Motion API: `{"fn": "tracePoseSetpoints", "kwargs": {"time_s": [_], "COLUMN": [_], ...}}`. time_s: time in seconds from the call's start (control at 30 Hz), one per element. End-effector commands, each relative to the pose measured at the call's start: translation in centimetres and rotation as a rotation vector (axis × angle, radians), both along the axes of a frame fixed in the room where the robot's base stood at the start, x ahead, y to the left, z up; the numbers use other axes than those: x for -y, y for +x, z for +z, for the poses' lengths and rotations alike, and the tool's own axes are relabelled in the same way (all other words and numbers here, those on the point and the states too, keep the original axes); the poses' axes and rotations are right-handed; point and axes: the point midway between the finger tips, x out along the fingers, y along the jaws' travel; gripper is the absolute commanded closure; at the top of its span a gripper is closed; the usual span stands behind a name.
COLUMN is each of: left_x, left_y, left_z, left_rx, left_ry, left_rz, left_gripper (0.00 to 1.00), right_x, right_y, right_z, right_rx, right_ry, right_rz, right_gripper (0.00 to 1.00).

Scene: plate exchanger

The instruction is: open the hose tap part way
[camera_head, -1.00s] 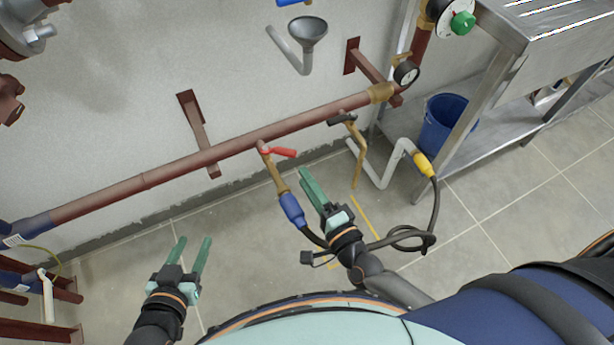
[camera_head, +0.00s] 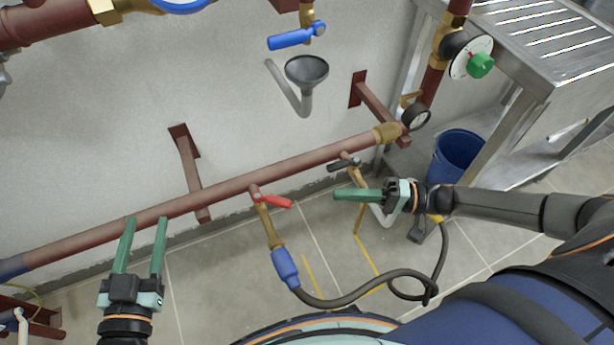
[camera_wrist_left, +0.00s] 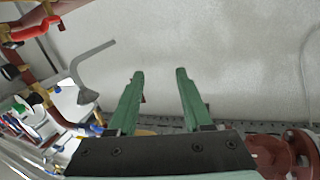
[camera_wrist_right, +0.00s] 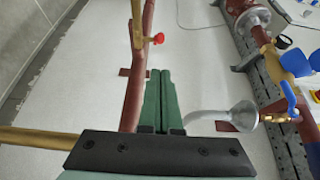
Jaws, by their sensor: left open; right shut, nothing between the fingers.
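The hose tap has a red lever (camera_head: 277,202) and a brass body (camera_head: 266,225) below the red-brown pipe. A blue connector (camera_head: 285,268) joins it to a dark hose (camera_head: 340,298). My right gripper (camera_head: 335,195) is shut and empty, pointing left, to the right of the red lever and apart from it. In the right wrist view the red lever (camera_wrist_right: 157,39) shows beyond the shut fingers (camera_wrist_right: 160,72). My left gripper (camera_head: 146,220) is open and empty, overlapping the pipe in view, well left of the tap. The left wrist view shows its spread fingers (camera_wrist_left: 160,75).
A tap with a black lever (camera_head: 344,163) is close behind my right fingers. A red-brown pipe (camera_head: 220,190) runs along the wall. A funnel (camera_head: 307,72), a gauge (camera_head: 416,117), a blue bucket (camera_head: 458,155) and a steel table (camera_head: 530,55) stand around. Floor below is mostly clear.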

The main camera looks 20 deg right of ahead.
Motion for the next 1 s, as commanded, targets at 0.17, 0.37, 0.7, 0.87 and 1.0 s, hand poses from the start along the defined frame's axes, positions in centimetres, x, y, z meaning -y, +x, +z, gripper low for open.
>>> {"fn": "tracePoseSetpoints", "kwargs": {"time_s": [0.17, 0.37, 0.7, 0.87, 1.0], "left_x": [0.0, 0.2, 0.3, 0.3, 0.3], "left_y": [0.1, 0.2, -0.1, -0.1, -0.1], "left_z": [0.9, 2.9, 5.5, 5.6, 5.7], "left_rx": [0.037, 0.124, 0.230, 0.235, 0.236], "left_ry": [0.000, 0.000, 0.000, 0.001, 0.001], "left_rz": [-0.004, -0.014, -0.029, -0.030, -0.030], "left_gripper": [0.50, 0.50, 0.50, 0.50, 0.50], "right_x": [-2.2, -5.6, -8.8, -8.9, -8.9], "right_y": [1.0, 2.7, 4.2, 4.2, 4.2], "right_z": [0.1, 0.0, 0.0, 0.0, 0.0], "right_rx": [0.001, 0.002, 0.000, 0.000, 0.000], "right_ry": [0.005, 0.006, 0.002, 0.001, 0.002], "right_rz": [0.002, 0.000, 0.000, -0.001, -0.001], "right_gripper": [1.00, 1.00, 1.00, 1.00, 1.00]}}
